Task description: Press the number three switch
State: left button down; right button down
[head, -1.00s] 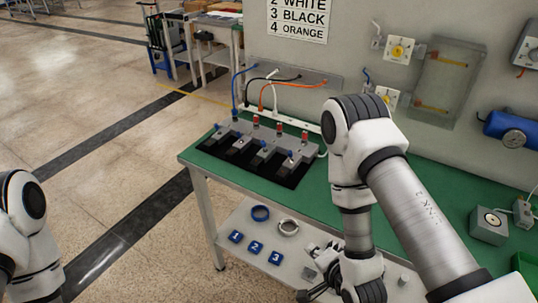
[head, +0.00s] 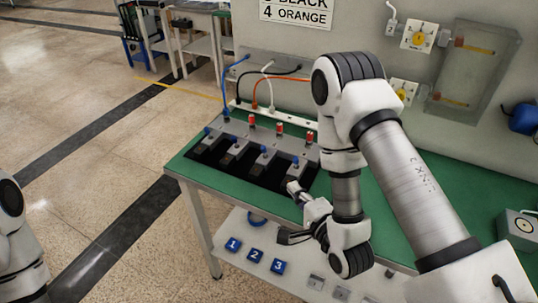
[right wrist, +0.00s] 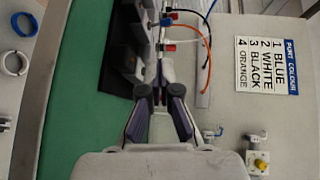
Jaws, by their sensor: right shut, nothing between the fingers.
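A row of grey switch blocks with blue-tipped levers (head: 263,149) stands on a black base on the green table. Red caps (head: 279,128) stand behind them. I cannot read a number on any lever, so I cannot tell which is number three. The wall sign (head: 296,12) lists port colours; the right wrist view shows it whole (right wrist: 266,66), with 3 as black. My right gripper (head: 293,188) is shut and empty, near the front right end of the row. In the right wrist view its fingers (right wrist: 161,92) point toward the blocks and cables. My left gripper is out of view.
Blue tiles numbered 1, 2 and 3 (head: 255,255) lie on the lower shelf (head: 225,268). Blue, white, black and orange cables run to a white strip (head: 285,116) behind the blocks. Wall switches with yellow knobs (head: 417,38) and a clear box are at right.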

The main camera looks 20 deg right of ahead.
aim_at(265, 150)
jog(key=w+b, duration=0.1)
jog(key=w+f+b, duration=0.2)
jog(key=w+b, duration=0.1)
jog(key=shift+a, duration=0.15)
jog(key=w+b, duration=0.2)
jog(key=b, duration=0.5)
jog(key=shift+f, duration=0.1)
jog(key=w, duration=0.2)
jog(key=w+p, duration=0.1)
jog(key=w, duration=0.2)
jog(key=w+r, duration=0.1)
jog(key=w, duration=0.2)
jog(key=shift+a, duration=0.3)
jog(key=shift+w+f+p, duration=0.1)
jog(key=shift+w+p, duration=0.2)
jog(key=shift+w, duration=0.05)
jog(key=shift+r+p, duration=0.2)
jog(key=shift+p, duration=0.15)
jog(key=shift+g, duration=0.3)
jog(key=shift+w+d+m+p, duration=0.15)
jog(key=shift+m+p, duration=0.25)
jog(key=shift+p, duration=0.1)
